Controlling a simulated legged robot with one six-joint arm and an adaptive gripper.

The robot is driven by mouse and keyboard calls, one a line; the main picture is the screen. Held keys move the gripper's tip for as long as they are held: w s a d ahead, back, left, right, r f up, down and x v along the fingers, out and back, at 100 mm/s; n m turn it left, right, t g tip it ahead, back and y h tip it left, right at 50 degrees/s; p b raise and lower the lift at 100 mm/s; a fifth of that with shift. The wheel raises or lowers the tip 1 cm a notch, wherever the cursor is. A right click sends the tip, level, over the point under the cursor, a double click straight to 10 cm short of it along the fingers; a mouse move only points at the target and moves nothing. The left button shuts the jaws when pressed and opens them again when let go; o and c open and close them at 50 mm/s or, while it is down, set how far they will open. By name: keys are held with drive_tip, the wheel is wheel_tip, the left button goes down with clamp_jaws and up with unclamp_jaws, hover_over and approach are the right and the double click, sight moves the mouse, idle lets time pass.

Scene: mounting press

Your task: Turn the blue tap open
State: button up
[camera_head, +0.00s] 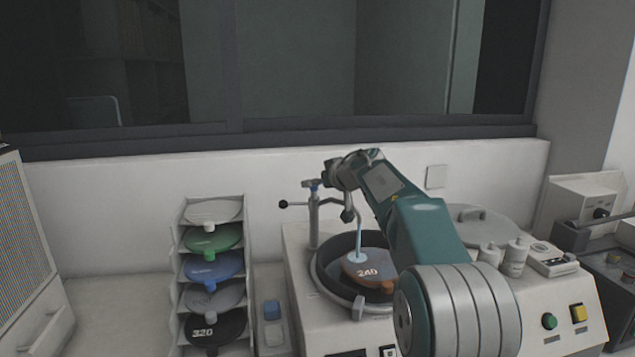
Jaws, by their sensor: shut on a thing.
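The blue tap (311,184) sits on top of an upright metal post behind the round bowl of the machine. My gripper (326,180) is at its right side, shut on the tap; the fingertips are small and partly hidden by the gripper body. A curved spout (347,212) reaches right from the post over the bowl. A pale blue stream (357,240) runs from the spout down onto the brown disc (366,268) marked 240, where it spreads in a small patch.
A thin arm with a black ball (283,204) sticks out left of the post. A rack (180,215) of coloured discs stands left. Right of my arm are white bottles (515,257), a grey lid (482,225) and green and yellow buttons (549,321). The wall is close behind.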

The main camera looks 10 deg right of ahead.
drive_tip(key=shift+d+n+g+y, duration=0.1)
drive_tip(key=shift+n+g+y, duration=0.3)
drive_tip(key=shift+n+y, duration=0.25)
drive_tip(key=shift+f, duration=0.1)
drive_tip(key=o, duration=0.9)
drive_tip(key=shift+w, duration=0.1)
drive_tip(key=shift+c, duration=0.2)
drive_tip(key=v, duration=1.2)
drive_tip(key=shift+f, duration=0.15)
